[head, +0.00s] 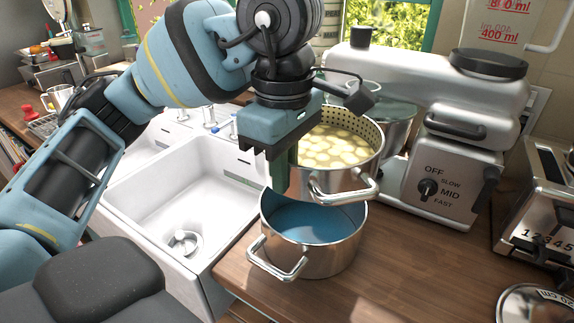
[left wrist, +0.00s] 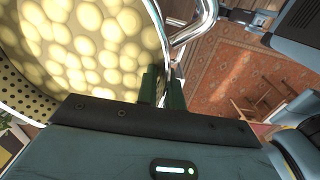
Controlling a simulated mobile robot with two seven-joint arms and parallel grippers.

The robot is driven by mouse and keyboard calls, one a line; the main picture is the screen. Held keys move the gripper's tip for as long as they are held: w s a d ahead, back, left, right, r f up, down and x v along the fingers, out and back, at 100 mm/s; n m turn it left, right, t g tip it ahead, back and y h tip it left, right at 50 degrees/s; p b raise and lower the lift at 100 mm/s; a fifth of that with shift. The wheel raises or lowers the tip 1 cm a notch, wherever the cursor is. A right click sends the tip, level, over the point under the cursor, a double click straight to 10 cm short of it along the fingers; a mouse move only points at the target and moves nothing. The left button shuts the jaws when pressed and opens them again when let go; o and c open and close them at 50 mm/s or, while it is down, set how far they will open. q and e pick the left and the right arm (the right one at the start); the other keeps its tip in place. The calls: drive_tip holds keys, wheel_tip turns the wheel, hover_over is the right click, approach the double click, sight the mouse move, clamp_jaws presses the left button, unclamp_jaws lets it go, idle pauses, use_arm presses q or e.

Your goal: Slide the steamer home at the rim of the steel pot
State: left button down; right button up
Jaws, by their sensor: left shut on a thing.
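The steamer (head: 369,166) is a steel vessel with a perforated inner wall, loop handles and pale yellow round pieces inside. It also shows in the left wrist view, its holed wall (left wrist: 14,88) at the left. The steel pot (head: 325,262) stands on the wooden counter with blue inside and a loop handle at front left. The steamer is above the pot's back part, offset to the back right; whether they touch I cannot tell. My left gripper (head: 282,180) points down, shut on the steamer's near side, by its rim in the wrist view (left wrist: 163,88). My right gripper is out of view.
A white double sink (head: 225,190) lies left of the pot. A large stand mixer (head: 440,175) with a steel bowl is close on the right, a toaster (head: 540,205) beyond it. A round lid (head: 535,305) lies front right. The counter right of the pot is clear.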

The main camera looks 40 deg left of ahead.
sight(286, 195)
use_arm(q)
drive_tip(key=shift+r, duration=0.1)
drive_tip(key=shift+w, duration=0.1)
drive_tip(key=shift+f, duration=0.5)
drive_tip(key=shift+f+b, duration=0.75)
drive_tip(key=shift+f, duration=1.15)
